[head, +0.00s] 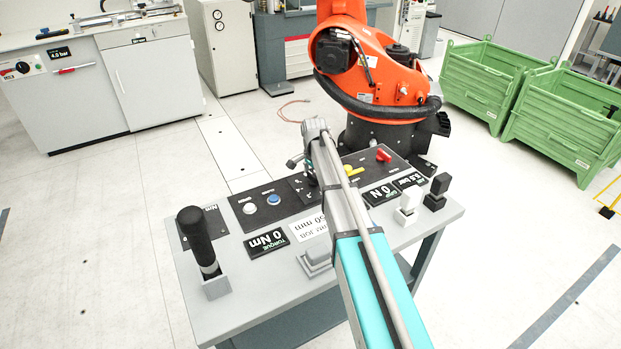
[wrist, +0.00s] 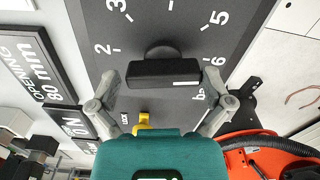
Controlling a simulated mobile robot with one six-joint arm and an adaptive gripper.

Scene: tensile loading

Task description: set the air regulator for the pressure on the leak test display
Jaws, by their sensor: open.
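The air regulator knob (wrist: 165,73) is a black bar-shaped handle on a dark dial plate (wrist: 225,45) marked 2, 3, 5, 6 and "bar" in the wrist view. Its bar lies across the picture, with a small white mark near its right end. My gripper (wrist: 162,79) is open, one finger at each end of the knob; I cannot tell whether they touch it. In the head view my arm hides most of the dial. A black display (head: 60,53) on the grey cabinet at the left back seems to read 4.0 bar.
The grey bench (head: 265,295) carries a black upright handle (head: 196,238), a torque display (head: 266,242), other displays, a yellow lever (head: 352,170) and a red handle (head: 383,156). An orange robot (head: 372,75) stands close behind. Green crates (head: 490,80) are at the right.

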